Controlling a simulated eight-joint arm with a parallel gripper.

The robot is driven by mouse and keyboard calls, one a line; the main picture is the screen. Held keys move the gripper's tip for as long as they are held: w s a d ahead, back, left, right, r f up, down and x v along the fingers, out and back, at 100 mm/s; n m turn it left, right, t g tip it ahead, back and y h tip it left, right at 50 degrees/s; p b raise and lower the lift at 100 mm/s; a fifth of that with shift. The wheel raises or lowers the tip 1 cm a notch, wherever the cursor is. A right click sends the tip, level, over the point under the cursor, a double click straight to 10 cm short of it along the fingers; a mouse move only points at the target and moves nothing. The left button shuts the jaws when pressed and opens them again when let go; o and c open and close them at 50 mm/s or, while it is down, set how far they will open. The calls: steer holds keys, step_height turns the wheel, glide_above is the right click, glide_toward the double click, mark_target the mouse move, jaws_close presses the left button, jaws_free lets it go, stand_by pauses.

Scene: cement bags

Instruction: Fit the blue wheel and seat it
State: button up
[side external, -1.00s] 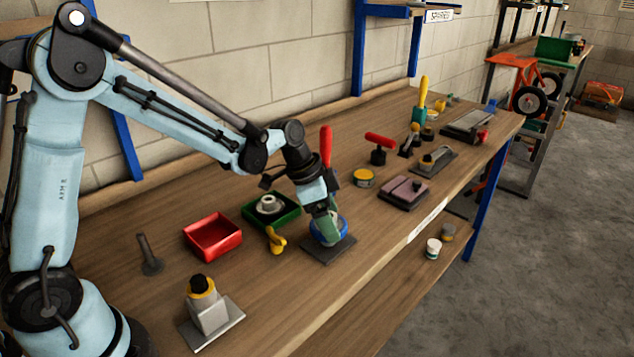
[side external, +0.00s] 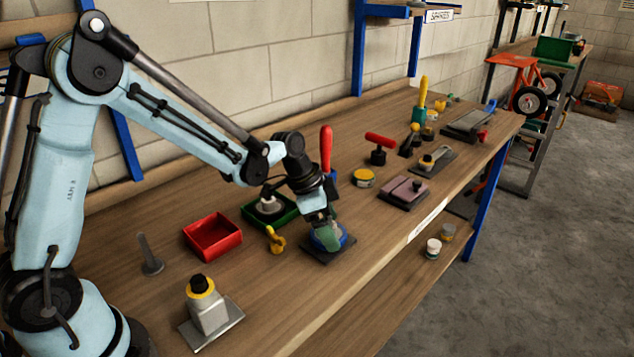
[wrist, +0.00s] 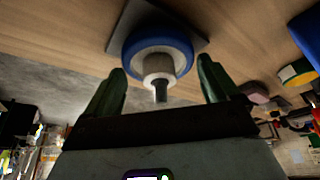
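The blue wheel (wrist: 185,56) has a pale hub and lies around a post on a dark square plate (wrist: 130,20) in the wrist view. The post's dark tip (wrist: 160,92) sticks out of the hub towards me. My gripper (wrist: 162,78) has its two green fingers apart, one on each side of the hub, with no finger visibly touching it. In the side view my gripper (side external: 326,236) is right over the wheel (side external: 347,240) and hides most of it. The plate (side external: 322,260) lies near the bench's front edge. I cannot tell whether the wheel is flat against the plate.
A green tray (side external: 288,218) with a grey hub-like part and a yellow hook-shaped piece (side external: 275,240) lie close to the left. A red tray (side external: 212,236) is further left. A red-handled tool (side external: 326,148) stands behind my gripper. The bench right of the plate is bare.

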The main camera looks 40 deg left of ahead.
steer(key=shift+o, duration=0.8)
steer(key=v, duration=1.2)
steer(key=s+n+t+y, duration=0.3)
steer(key=s+n, duration=0.6)
steer(key=s, duration=0.3)
steer(key=shift+s+a+t, duration=0.35)
steer(key=shift+s+t, duration=0.05)
steer(key=shift+t, duration=0.1)
